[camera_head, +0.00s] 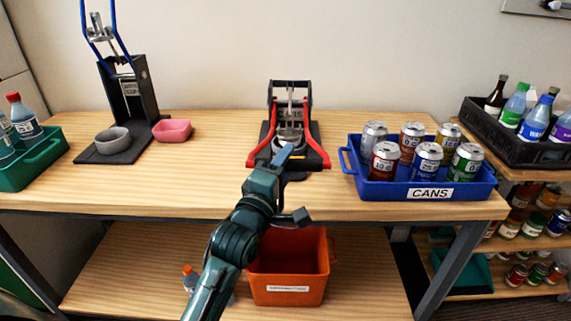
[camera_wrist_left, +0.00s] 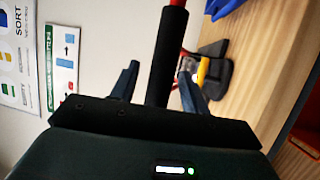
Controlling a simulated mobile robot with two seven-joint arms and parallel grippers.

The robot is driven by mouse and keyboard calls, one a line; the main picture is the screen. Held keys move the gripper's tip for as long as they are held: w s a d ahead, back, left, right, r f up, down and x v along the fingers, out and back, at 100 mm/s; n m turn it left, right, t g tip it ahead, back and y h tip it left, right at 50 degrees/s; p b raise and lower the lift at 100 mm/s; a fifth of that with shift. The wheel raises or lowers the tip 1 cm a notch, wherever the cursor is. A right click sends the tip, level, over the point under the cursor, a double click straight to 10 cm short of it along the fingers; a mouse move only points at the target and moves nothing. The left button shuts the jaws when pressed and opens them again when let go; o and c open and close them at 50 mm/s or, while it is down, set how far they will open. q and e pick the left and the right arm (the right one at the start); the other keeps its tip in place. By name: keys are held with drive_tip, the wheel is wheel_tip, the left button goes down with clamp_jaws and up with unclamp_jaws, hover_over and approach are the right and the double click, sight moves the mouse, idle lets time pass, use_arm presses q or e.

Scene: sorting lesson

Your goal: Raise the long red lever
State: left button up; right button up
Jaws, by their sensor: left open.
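The long red lever (camera_head: 261,146) belongs to a press in the middle of the table. Its two red arms slope down toward me from the press frame (camera_head: 291,86). My left gripper (camera_head: 294,184) is at the lever's front end and hides part of it. In the left wrist view the lever's black grip (camera_wrist_left: 168,50), with red at its end, runs between the two fingers of my left gripper (camera_wrist_left: 158,88). The fingers are open, apart on either side of the grip. Whether they touch it I cannot tell. My right gripper is not in view.
A second press (camera_head: 127,95) with raised blue levers stands at left, near a pink bowl (camera_head: 172,131). A blue crate (camera_head: 398,190) of cans stands right of the red-levered press. A green crate (camera_head: 40,157) holds bottles at far left. An orange bin (camera_head: 290,290) sits below.

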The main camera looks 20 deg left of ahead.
use_arm(q)
drive_tip(key=shift+w, duration=0.15)
drive_tip(key=shift+c, duration=0.4)
clamp_jaws()
